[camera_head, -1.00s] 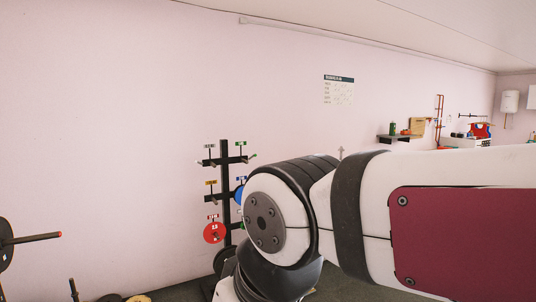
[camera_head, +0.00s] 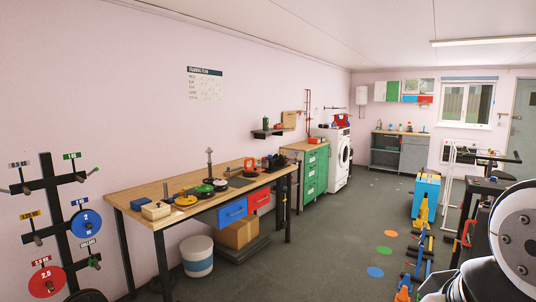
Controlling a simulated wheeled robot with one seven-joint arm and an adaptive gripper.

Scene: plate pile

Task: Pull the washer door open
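The white washer (camera_head: 331,160) stands against the left wall toward the back of the room, in the head view. Its round dark door (camera_head: 345,155) is on the front, facing right, seen at a steep angle. The door looks shut, though it is small at this distance. A red item (camera_head: 341,120) sits on top of it. Part of my own arm shows at the lower right edge. My gripper is not in the frame, and the washer is far from the visible arm.
A workbench (camera_head: 150,190) with plates on it runs along the left wall. A green drawer cabinet (camera_head: 311,172) stands beside the washer. Blue and yellow items (camera_head: 424,205) stand on the floor at right. Grey floor (camera_head: 335,235) with colored dots lies open in the middle.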

